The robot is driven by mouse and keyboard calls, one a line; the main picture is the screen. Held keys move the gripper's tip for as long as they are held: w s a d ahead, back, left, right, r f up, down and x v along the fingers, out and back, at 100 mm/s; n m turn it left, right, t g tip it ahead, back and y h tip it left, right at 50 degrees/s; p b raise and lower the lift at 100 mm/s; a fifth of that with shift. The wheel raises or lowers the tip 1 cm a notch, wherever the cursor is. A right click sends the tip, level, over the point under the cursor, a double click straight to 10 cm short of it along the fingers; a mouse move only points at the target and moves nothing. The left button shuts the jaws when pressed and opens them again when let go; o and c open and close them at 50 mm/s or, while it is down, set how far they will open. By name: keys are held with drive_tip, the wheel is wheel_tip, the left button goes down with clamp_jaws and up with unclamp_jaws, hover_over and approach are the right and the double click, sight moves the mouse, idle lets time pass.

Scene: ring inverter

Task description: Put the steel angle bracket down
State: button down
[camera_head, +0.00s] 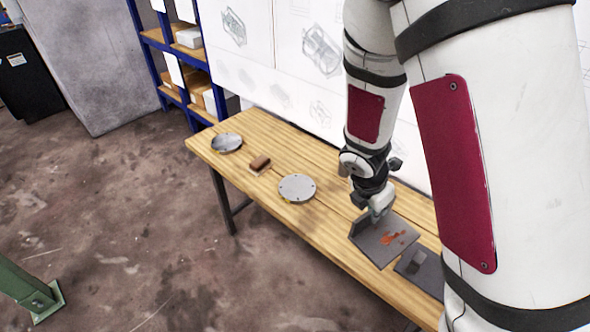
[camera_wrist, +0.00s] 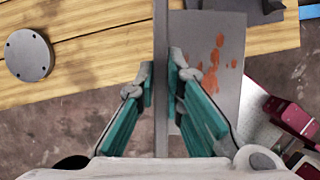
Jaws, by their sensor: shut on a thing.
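The steel angle bracket (camera_head: 370,245) is a dark grey L-shaped plate with orange rust-like stains. In the head view it is at the right part of the wooden table (camera_head: 325,235), wide face up and upright flange towards the back left. My gripper (camera_head: 379,208) comes down from above and is shut on that flange. In the wrist view the teal fingers of my gripper (camera_wrist: 162,80) press the flange from both sides. The stained face of the bracket (camera_wrist: 205,50) shows right of the flange. Whether its underside touches the table I cannot tell.
A dark plate with a grey block (camera_head: 418,264) lies close to the bracket's right. Left along the table are a grey round flange (camera_head: 297,188), a brown block (camera_head: 260,164) and a metal dish (camera_head: 227,142). Bare wood lies between flange and bracket. A drawing board (camera_head: 290,60) stands behind.

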drive_tip(key=w+f+m+b, duration=0.1)
drive_tip(key=w+f+b, duration=0.1)
drive_tip(key=f+b, duration=0.6)
drive_tip(key=w+d+f+m+b, duration=0.1)
drive_tip(key=w+f+b, duration=0.1)
drive_tip(key=f+b, duration=0.6)
drive_tip(key=b, duration=0.3)
drive_tip(key=shift+w+d+g+h, duration=0.3)
drive_tip(key=shift+w+g, duration=0.1)
drive_tip(key=b, duration=0.1)
hover_over(339, 213)
drive_tip(key=f, duration=0.1)
drive_tip(key=shift+w+f, duration=0.15)
drive_tip(key=shift+f, duration=0.15)
drive_tip(key=shift+f+b, duration=0.4)
drive_tip(key=shift+f, duration=1.2)
